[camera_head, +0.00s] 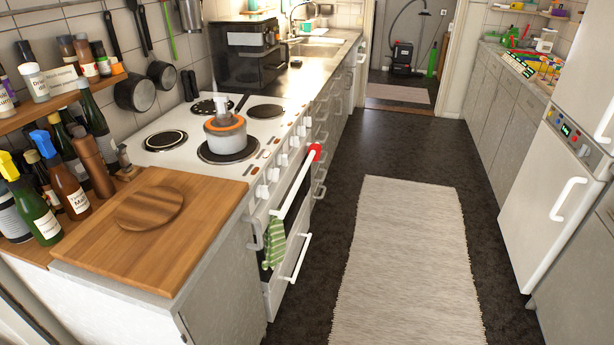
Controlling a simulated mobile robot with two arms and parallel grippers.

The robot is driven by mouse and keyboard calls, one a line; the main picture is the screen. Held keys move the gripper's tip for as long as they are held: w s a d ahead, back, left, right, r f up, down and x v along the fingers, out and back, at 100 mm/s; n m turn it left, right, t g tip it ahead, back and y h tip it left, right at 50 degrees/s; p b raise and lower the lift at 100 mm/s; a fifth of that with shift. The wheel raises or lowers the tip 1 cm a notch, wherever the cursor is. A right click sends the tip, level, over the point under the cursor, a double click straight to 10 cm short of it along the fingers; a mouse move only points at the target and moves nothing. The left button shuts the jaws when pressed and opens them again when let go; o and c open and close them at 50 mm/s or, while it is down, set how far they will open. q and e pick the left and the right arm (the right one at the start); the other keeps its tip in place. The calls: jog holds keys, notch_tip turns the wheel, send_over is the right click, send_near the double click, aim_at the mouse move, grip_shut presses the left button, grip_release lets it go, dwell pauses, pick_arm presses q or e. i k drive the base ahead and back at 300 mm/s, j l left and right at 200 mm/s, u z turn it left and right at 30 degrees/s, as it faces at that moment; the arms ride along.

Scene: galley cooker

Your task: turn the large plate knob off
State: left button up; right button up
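The white cooker (190,167) stands at the left, with several hotplates on top. A steaming pot (229,139) with an orange-red rim band stands on a large dark plate (205,154) nearest the cooker's front. A row of white knobs runs along the front panel, among them a near one (262,191), a middle one (283,159) and a far one (301,131). Which knob belongs to the large plate, and how each is turned, is too small to tell. Neither of my grippers is in view.
Below the knobs are a white oven handle (293,187) with a round red item (316,151) at its far end and a green striped towel (274,243). A wooden counter (105,236) with a round board adjoins the cooker. The rug (408,260) and floor before it are clear.

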aim_at(274, 175)
jog(key=j+u, duration=0.25)
jog(key=j, duration=0.25)
jog(key=i+l+u, duration=0.15)
jog(key=u, duration=0.2)
jog(key=i+l+u, duration=0.1)
jog(key=l+u, duration=0.15)
jog(key=u, duration=0.15)
jog(key=i+l+u, duration=0.1)
jog(key=u, duration=0.25)
jog(key=i+l+u, duration=0.15)
jog(key=l+u, duration=0.2)
jog(key=l, duration=1.05)
jog(key=l+u, duration=0.3)
jog(key=l, duration=1.15)
